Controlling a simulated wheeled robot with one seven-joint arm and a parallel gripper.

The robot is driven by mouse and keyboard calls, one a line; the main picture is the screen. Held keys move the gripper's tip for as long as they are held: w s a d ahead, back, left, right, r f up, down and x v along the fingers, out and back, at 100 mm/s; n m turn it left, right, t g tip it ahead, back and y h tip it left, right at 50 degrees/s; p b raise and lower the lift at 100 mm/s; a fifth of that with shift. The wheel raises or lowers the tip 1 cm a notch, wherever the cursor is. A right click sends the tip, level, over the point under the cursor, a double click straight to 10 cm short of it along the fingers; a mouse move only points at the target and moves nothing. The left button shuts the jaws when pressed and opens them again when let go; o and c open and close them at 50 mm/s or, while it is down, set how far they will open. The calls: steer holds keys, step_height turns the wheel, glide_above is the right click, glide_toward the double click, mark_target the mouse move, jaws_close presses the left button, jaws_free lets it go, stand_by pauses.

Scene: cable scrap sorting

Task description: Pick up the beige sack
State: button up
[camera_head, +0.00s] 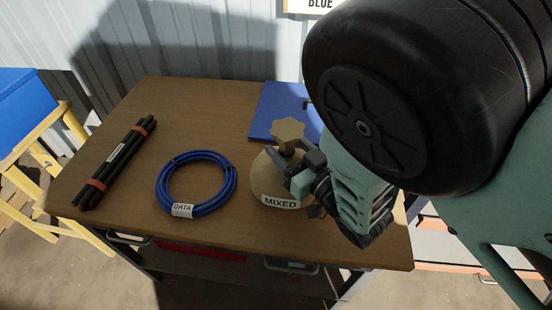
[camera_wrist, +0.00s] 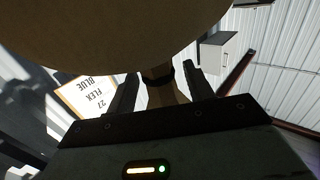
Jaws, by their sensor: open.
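The beige sack (camera_head: 268,182) stands on the wooden table, with a gathered neck, a flared top (camera_head: 287,131) and a white label reading MIXED. My gripper (camera_head: 297,168) is at the sack's upper right side, close to the neck. In the wrist view the sack's body (camera_wrist: 150,30) fills the top of the picture. The tied neck (camera_wrist: 160,85) shows between the two dark fingers of my gripper (camera_wrist: 158,88). The fingers are open, one on each side of the neck; I cannot tell whether either touches it.
A coiled blue cable (camera_head: 196,182) labelled DATA lies left of the sack on the table (camera_head: 140,215). A bundle of black rods (camera_head: 115,163) lies farther left. A blue panel (camera_head: 272,108) lies behind the sack. A blue bin (camera_head: 22,98) on a yellow stand is at far left.

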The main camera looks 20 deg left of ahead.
steer(key=shift+w+a, duration=0.15)
steer(key=shift+a, duration=0.1)
jaws_close()
stand_by(1.3)
steer(key=shift+r, duration=0.15)
